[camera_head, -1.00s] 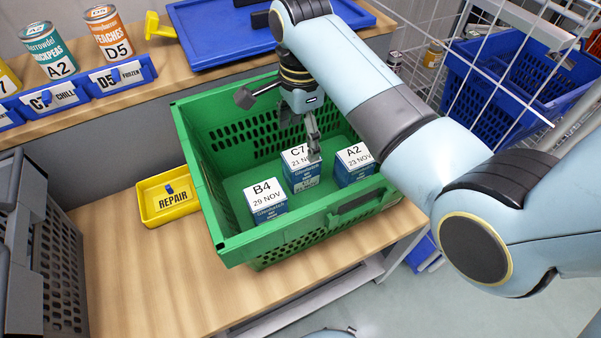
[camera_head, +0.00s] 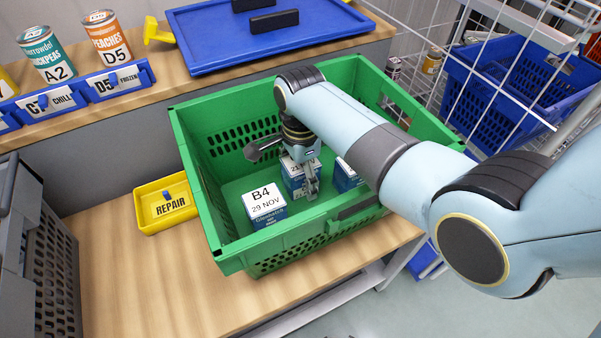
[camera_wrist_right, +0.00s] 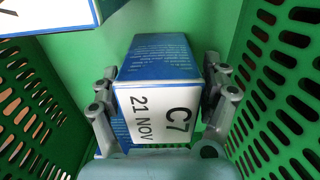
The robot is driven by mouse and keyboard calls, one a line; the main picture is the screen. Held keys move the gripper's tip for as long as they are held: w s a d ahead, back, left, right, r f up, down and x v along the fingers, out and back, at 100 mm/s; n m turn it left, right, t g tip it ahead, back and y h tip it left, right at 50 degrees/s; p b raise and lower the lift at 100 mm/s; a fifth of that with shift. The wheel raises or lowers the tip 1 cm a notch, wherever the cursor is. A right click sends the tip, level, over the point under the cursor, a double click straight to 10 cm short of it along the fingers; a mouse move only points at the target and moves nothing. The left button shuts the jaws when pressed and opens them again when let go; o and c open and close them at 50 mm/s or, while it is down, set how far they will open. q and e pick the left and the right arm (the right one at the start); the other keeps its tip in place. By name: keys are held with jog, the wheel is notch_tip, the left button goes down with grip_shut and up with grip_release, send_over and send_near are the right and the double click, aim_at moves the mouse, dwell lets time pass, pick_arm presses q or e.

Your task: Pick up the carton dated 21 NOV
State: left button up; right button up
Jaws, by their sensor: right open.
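The carton dated 21 NOV (camera_head: 291,180), white-topped with blue sides, stands in the green tote (camera_head: 228,247). My arm partly covers it in the head view. In the right wrist view its label reads C7, 21 NOV on this carton (camera_wrist_right: 158,112). My right gripper (camera_head: 311,189) is down inside the tote at this carton. In the right wrist view the open fingers of my right gripper (camera_wrist_right: 161,78) lie one on each side of it; I cannot tell whether they touch it. My left gripper is not in view.
The B4 carton (camera_head: 264,203), dated 29 NOV, stands to the left in the tote. Another blue carton (camera_head: 344,175) stands to the right, partly hidden by my arm. A yellow REPAIR bin (camera_head: 157,218) sits outside the tote's left wall.

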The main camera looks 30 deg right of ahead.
jog(key=c, duration=1.5)
